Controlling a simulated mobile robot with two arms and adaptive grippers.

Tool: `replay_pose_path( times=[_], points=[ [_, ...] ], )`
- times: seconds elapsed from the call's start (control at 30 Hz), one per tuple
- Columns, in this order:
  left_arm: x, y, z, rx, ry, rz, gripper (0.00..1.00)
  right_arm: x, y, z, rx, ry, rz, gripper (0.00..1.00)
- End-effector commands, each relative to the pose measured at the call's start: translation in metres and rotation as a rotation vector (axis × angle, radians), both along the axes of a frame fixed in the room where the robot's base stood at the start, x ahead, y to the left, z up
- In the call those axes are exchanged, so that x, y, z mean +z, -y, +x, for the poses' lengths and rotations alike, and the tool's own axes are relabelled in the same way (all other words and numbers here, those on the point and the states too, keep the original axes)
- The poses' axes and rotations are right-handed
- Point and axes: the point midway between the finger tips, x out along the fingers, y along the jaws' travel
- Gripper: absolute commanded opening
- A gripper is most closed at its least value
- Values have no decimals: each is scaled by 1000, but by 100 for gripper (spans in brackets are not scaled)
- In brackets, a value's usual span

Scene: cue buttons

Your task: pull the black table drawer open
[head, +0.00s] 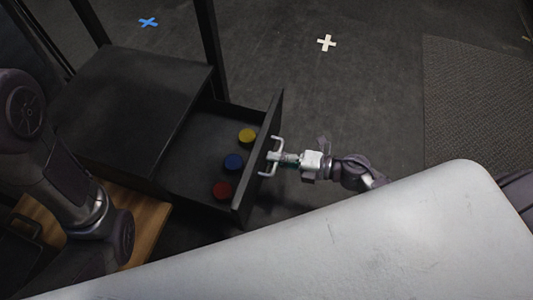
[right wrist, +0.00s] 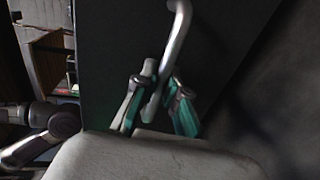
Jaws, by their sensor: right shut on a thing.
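The black table drawer (head: 258,172) is slid well out to the right of the black table (head: 135,100). Inside lie a yellow button (head: 247,136), a blue button (head: 234,162) and a red button (head: 222,190). My right gripper (head: 277,157) is at the drawer front, shut on the light grey bar handle (head: 265,174). In the right wrist view the handle (right wrist: 178,40) runs between the green-padded fingers, against the dark drawer front (right wrist: 120,60). My left arm shows at the left edge in the head view; its gripper is not visible.
A wooden surface (head: 148,225) is below the table at the left. A blue cross (head: 148,22) and a white cross (head: 326,43) mark the dark floor. A ridged grey mat (head: 475,105) lies at the right. Floor right of the drawer is otherwise clear.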

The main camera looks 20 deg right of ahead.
Motion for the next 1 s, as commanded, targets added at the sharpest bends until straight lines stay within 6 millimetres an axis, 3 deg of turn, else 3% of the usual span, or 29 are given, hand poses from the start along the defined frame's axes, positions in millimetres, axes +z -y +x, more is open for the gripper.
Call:
replay_pose_path(
  times=[0.37,0.4,0.57,0.87,1.0],
  points=[
    [0,0,-1,0,0,0,40,0,2,-1,0,-1,-1,0],
    [0,0,-1,0,1,0,40,0,2,-1,0,-1,-1,12],
    [0,0,-2,0,2,0,40,0,2,-1,0,-1,-1,37],
    [-1,-1,-1,-1,-1,-3,40,0,3,-2,0,-1,-1,37],
    [-1,-1,-1,-1,0,-2,40,2,14,-10,0,-2,-2,37]
  ],
)
